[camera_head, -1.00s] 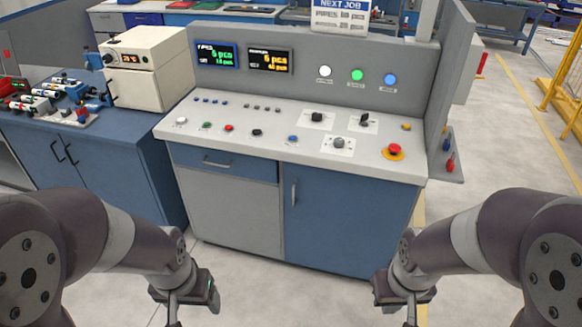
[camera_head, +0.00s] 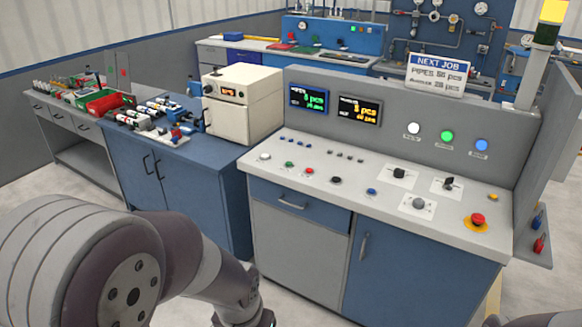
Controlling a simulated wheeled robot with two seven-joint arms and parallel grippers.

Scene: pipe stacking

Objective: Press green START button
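A small green button (camera_head: 289,164) sits on the sloped top of the control console (camera_head: 320,186), between a white button (camera_head: 265,156) and a red one (camera_head: 309,170). A larger round green light or button (camera_head: 447,137) glows on the upright back panel, between a white and a blue one. Their labels are too small to read. My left gripper (camera_head: 262,320) shows only partly at the bottom edge, in front of and below the console, apart from it; its fingers are cut off. My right gripper is cut off at the bottom right, with only bits of that arm showing.
A red emergency knob (camera_head: 477,220) and several dials stand on the console's right side. Two small displays (camera_head: 309,98) are on the back panel. A cream box (camera_head: 243,102) and a blue bench (camera_head: 178,160) with parts are on the left. A grey side panel closes the right.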

